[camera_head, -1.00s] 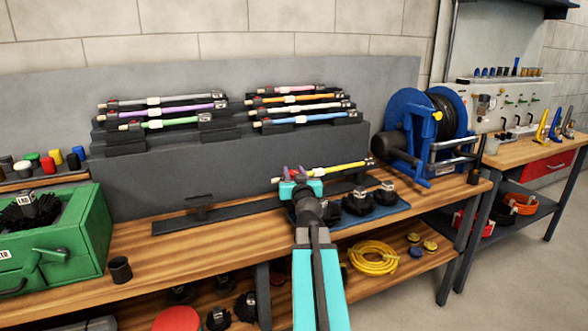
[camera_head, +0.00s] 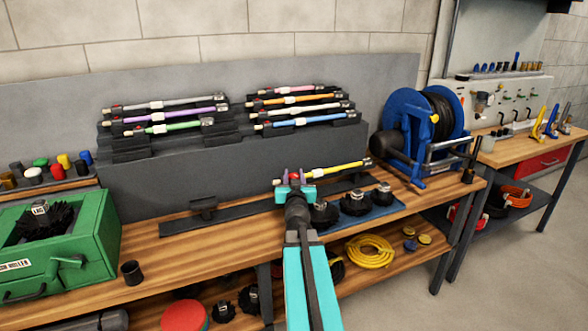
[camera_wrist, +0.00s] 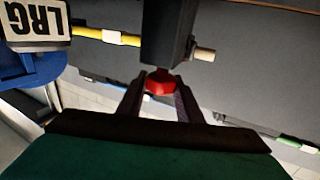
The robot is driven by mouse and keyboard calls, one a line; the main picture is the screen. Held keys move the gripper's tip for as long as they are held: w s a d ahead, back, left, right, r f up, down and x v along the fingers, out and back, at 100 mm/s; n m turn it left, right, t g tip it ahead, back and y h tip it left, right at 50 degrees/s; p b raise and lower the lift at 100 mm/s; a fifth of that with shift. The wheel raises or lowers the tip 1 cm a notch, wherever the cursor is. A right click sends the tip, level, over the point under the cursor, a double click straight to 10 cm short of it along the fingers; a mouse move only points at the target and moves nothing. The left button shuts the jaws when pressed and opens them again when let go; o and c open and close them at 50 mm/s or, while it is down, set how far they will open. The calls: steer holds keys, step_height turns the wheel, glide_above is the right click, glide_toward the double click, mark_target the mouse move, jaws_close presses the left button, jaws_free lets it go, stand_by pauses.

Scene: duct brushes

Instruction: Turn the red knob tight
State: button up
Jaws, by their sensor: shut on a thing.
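The red knob (camera_wrist: 160,82) sticks out of the end of a dark block (camera_wrist: 167,35) in the wrist view. My gripper (camera_wrist: 159,92) has a finger on each side of it and is shut on it. In the head view my gripper (camera_head: 294,178) is at the left end of a yellow rod (camera_head: 337,169) above the bench. The rod has a white band (camera_wrist: 122,38) and a pale tip (camera_wrist: 204,55), and passes by the block. The fingers hide the knob's sides, so how far it is turned cannot be told.
Dark brush heads (camera_head: 355,202) stand on a blue mat just below my gripper. A rack (camera_head: 240,160) with several coloured rods is behind. A blue reel (camera_head: 405,135) is to the right, and a green box (camera_head: 95,235) is at the left. The bench between box and gripper is mostly clear.

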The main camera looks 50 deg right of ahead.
steer(key=shift+w+d+r+m+g+h+p, duration=0.15)
steer(key=shift+r+m+g+h+p, duration=0.4)
steer(key=shift+p, duration=3.75)
steer(key=g+p, duration=0.1)
steer(key=p, duration=0.5)
steer(key=shift+f+m+h, duration=0.15)
steer(key=shift+m+h, duration=0.2)
steer(key=m+g+p, duration=0.1)
steer(key=p, duration=0.2)
steer(key=m+g+h+p, duration=0.1)
steer(key=p, duration=0.3)
steer(key=shift+a+f+g+h+p, duration=0.2)
steer(key=shift+f+g+h+p, duration=0.1)
steer(key=shift+f+g, duration=0.05)
steer(key=shift+s+f+m+g+h+p, duration=0.3)
steer(key=shift+m+g+p, duration=0.2)
steer(key=shift+g+p, duration=0.3)
steer(key=o, duration=0.8)
steer(key=shift+o, duration=1.1)
steer(key=shift+r, duration=0.15)
steer(key=shift+a, duration=0.15)
steer(key=b+v, duration=0.5)
steer(key=v, duration=0.8)
steer(key=shift+s+a, duration=0.2)
steer(key=shift+a, duration=0.05)
